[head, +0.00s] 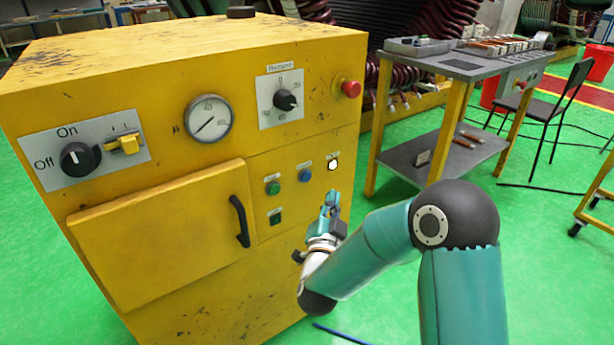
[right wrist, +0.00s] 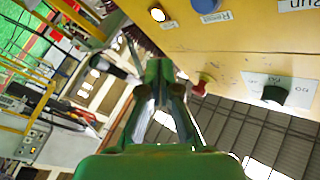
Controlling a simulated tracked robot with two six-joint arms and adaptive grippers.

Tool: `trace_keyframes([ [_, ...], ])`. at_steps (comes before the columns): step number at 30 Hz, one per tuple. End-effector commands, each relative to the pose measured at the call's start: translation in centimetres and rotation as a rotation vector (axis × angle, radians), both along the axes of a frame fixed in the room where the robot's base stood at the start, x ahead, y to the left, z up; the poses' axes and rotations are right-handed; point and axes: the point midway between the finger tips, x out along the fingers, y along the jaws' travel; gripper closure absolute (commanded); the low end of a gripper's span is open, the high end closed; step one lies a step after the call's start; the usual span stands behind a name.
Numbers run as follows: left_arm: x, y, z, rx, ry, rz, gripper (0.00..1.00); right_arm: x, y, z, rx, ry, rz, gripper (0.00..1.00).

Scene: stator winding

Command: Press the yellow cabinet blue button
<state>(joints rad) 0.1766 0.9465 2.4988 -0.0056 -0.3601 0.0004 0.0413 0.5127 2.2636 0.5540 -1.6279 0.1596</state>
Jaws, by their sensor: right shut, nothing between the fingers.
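The yellow cabinet (head: 165,165) fills the left half of the head view. Its blue button (head: 305,175) is on the front panel, between a green button (head: 272,187) and a white lit button (head: 332,163). My right gripper (head: 331,203) is shut and empty, below and to the right of the blue button in the picture. In the right wrist view, the blue button (right wrist: 207,5) shows at the top edge, beside the white lit button (right wrist: 157,14). The gripper (right wrist: 166,72) appears apart from both buttons there. My left gripper is not in view.
The cabinet also carries a red knob (head: 351,89), a rotary dial (head: 285,100), a gauge (head: 208,118), a black switch (head: 79,159) and a door handle (head: 239,221). A grey-topped table (head: 465,66) stands at the right, with a black chair (head: 550,105) beyond. Green floor lies between.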

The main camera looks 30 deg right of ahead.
Motion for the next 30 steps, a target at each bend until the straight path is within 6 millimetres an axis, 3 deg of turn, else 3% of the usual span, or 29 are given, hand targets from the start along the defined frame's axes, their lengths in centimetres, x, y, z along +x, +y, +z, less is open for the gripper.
trace_keyframes([
  [8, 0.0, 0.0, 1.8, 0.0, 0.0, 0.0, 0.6, 3.8, 0.3, 0.2, 0.0, 0.001, 0.0, 1.0],
  [15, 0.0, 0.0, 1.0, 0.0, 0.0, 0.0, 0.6, 6.0, 0.4, -0.1, -0.001, -0.001, -0.001, 1.0],
  [30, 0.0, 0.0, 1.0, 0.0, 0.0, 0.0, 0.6, 6.5, 0.4, 0.0, 0.0, 0.001, -0.001, 1.0],
])
